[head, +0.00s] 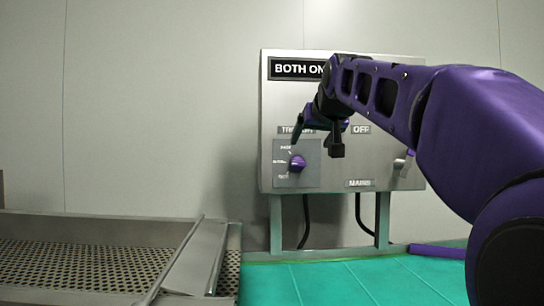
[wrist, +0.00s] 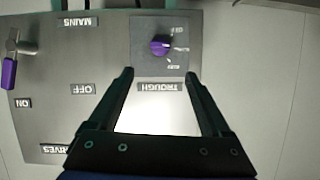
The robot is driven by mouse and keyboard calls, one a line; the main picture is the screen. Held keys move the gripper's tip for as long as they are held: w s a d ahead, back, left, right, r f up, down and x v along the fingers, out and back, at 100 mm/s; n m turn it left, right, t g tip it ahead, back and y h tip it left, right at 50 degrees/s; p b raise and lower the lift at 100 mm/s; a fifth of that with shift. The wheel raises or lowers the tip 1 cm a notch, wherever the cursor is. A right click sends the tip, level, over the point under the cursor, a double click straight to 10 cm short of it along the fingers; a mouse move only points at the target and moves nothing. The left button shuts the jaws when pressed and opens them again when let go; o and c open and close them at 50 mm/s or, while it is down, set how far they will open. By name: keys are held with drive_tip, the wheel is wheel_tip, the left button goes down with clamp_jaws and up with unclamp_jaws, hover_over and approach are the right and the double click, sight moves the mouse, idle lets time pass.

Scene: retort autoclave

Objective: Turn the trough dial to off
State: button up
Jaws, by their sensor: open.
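The trough dial is a purple knob (head: 298,163) on a square grey plate at the lower left of the control panel (head: 268,115). Small position marks, too small to read, run along its left side. In the wrist view the panel appears upside down, with the knob (wrist: 160,45) beyond the fingertips and the TROUGH label (wrist: 168,86) between the fingers. Which mark the knob points at cannot be told. My gripper (head: 316,142) is open and empty in front of the panel, just above the knob in the head view; its fingers (wrist: 159,75) are apart from the knob.
A mains lever with a purple handle (wrist: 9,73) sits at the panel's other side, near ON and OFF labels. A BOTH ON sign (head: 297,69) is at the panel's top, partly hidden by my arm. A metal trough with perforated floor (head: 75,262) stands at lower left.

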sight(299, 161)
drive_tip(key=p+x, duration=0.5)
drive_tip(key=x, duration=0.8)
drive_tip(key=shift+w+f, duration=0.15)
drive_tip(key=shift+w, duration=0.2)
clamp_jaws()
